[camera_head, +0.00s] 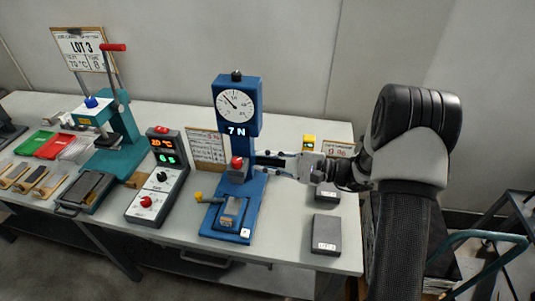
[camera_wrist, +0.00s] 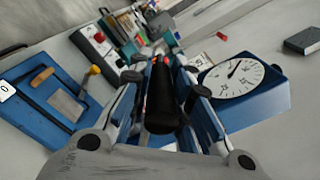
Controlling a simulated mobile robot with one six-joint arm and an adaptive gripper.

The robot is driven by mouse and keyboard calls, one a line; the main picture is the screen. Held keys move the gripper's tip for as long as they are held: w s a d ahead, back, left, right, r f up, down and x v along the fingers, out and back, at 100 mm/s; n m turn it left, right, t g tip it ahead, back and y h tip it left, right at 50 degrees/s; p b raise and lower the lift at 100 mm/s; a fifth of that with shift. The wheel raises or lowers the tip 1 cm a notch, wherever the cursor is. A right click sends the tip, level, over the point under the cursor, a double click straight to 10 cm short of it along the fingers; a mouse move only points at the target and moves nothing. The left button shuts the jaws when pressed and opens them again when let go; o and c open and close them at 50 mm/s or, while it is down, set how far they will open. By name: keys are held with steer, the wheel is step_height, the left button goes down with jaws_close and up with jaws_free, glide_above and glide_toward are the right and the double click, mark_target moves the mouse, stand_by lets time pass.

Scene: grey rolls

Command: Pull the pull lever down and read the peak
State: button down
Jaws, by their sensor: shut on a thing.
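The blue pull tester (camera_head: 242,150) stands on the table, with a round white dial (camera_head: 234,106) at its top. Its needle points to the upper left, and "7 N" shows in white below it. The dial (camera_wrist: 232,77) also shows in the wrist view, partly beside a finger. My gripper (camera_head: 268,162) reaches in from the right at the tester's column. In the wrist view its fingers (camera_wrist: 165,95) are closed around the black handle of the pull lever (camera_wrist: 161,100). The head view hides most of the lever. The blue base has a yellow knob (camera_head: 199,197).
A control box (camera_head: 158,175) with red and green readouts stands left of the tester. A teal press (camera_head: 112,135) with a red-tipped handle is farther left, near red and green trays. Dark blocks (camera_head: 326,234) lie on the table at right. A paper card (camera_head: 208,146) stands behind.

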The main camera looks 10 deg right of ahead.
steer(key=shift+m, duration=0.3)
steer(key=s+f, duration=0.1)
steer(key=s+a+f+b, duration=0.1)
steer(key=f, duration=0.1)
steer(key=s+f, duration=0.1)
steer(key=shift+a+f, duration=0.15)
steer(key=shift+f, duration=0.25)
steer(key=c, duration=1.4)
jaws_free()
steer(key=shift+c, duration=0.2)
steer(key=shift+r, duration=0.1)
steer(key=v, duration=1.2)
